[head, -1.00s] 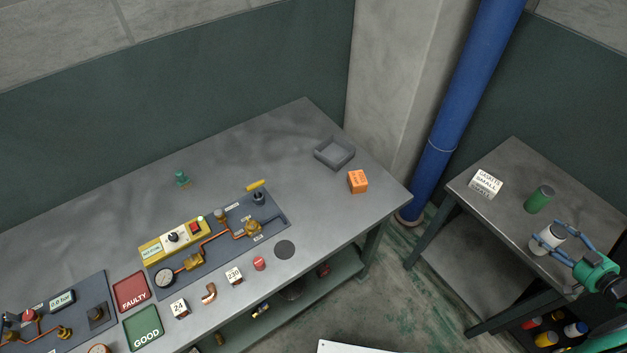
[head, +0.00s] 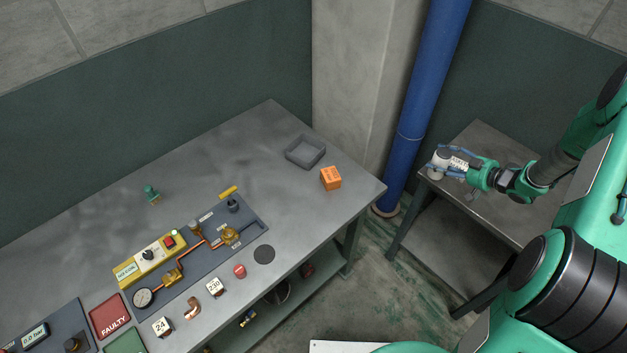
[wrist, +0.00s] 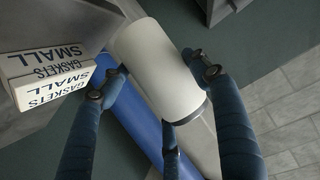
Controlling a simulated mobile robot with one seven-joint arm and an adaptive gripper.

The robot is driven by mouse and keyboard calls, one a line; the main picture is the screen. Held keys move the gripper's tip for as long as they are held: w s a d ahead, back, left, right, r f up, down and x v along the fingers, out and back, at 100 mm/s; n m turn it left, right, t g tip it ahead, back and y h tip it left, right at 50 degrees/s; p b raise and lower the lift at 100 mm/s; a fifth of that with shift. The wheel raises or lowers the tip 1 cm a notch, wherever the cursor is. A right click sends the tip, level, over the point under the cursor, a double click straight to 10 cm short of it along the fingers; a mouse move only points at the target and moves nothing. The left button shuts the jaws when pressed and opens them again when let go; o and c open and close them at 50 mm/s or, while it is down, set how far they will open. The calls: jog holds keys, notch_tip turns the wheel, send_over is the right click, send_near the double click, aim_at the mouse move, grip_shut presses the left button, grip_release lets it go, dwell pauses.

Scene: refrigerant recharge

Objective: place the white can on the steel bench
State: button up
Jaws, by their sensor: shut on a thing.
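The white can (wrist: 160,75) is held between the blue fingers of my gripper (wrist: 160,82), tilted in the wrist view, with a dark band at its lower end. In the head view my gripper (head: 446,164) is over the far left corner of the small side table, right of the steel bench (head: 225,140). The can (head: 437,168) shows there partly hidden by the fingers. A floor gap separates the side table from the bench.
The gaskets box (wrist: 50,75) is close beside the can. A blue pipe (head: 420,110) and pillar stand between bench and side table (head: 485,215). On the bench, an orange box (head: 330,178) and grey tray (head: 305,151) sit near the right end; the back middle is clear.

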jog(key=w+a+r+n+g+y, duration=0.1)
jog(key=w+a+n, duration=0.15)
jog(key=a, duration=1.05)
jog(key=w+a+r+n+g+y, duration=0.1)
jog(key=w+a+g, duration=0.15)
jog(key=a, duration=1.05)
jog(key=w+a+r+n+g+y, duration=0.1)
jog(key=w+a, duration=0.2)
jog(key=a, duration=1.1)
jog(key=s+a+r+n+g, duration=0.1)
jog(key=s+a, duration=0.3)
jog(key=a, duration=0.9)
jog(key=s+a+r+n+g+y+b, duration=0.1)
jog(key=s+a, duration=0.4)
jog(key=a, duration=0.9)
jog(key=s+a+r+n+g+y+b, duration=0.1)
jog(key=s+a, duration=0.4)
jog(key=a, duration=0.9)
jog(key=shift+a+r+n+g, duration=0.25)
jog(key=shift+r+n+g, duration=0.25)
jog(key=shift+n+g, duration=0.3)
jog(key=shift+f, duration=0.1)
notch_tip(320, 180, down, 6)
jog(key=b, duration=0.1)
jog(key=shift+f+b, duration=0.7)
jog(key=shift+f, duration=1.2)
jog(key=shift+f, duration=0.1)
